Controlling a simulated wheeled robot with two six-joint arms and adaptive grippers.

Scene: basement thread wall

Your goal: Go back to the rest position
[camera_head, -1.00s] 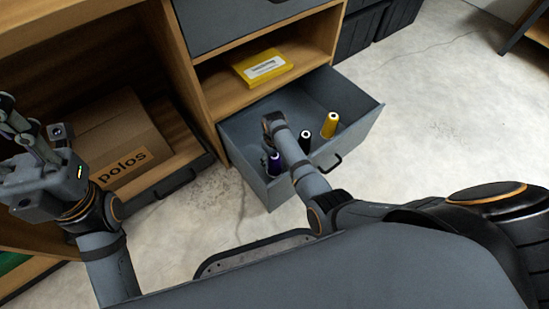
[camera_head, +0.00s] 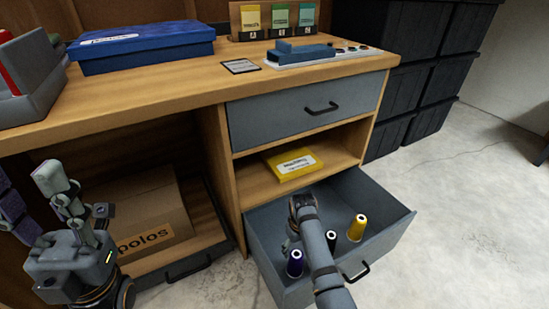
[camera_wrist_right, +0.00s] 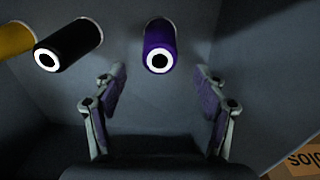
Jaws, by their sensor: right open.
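My right gripper (camera_head: 288,243) is inside the open lower drawer (camera_head: 395,232), mostly hidden behind its own wrist in the head view. In the right wrist view its two fingers (camera_wrist_right: 162,90) are spread with nothing between them. A purple spool (camera_head: 295,263) stands near the gripper; it shows beyond the fingertips in the wrist view (camera_wrist_right: 158,45). A black spool (camera_head: 331,240) and a yellow spool (camera_head: 357,227) also stand in the drawer. My left gripper (camera_head: 28,188) is raised at the left, its fingers apart and empty.
A yellow box (camera_head: 293,163) lies on the shelf above the drawer. A cardboard box (camera_head: 150,220) sits at the lower left behind my left gripper. The worktop (camera_head: 180,92) holds a blue box (camera_head: 145,45) and a card rack (camera_head: 243,22). Dark crates (camera_head: 433,95) stand right; floor is clear there.

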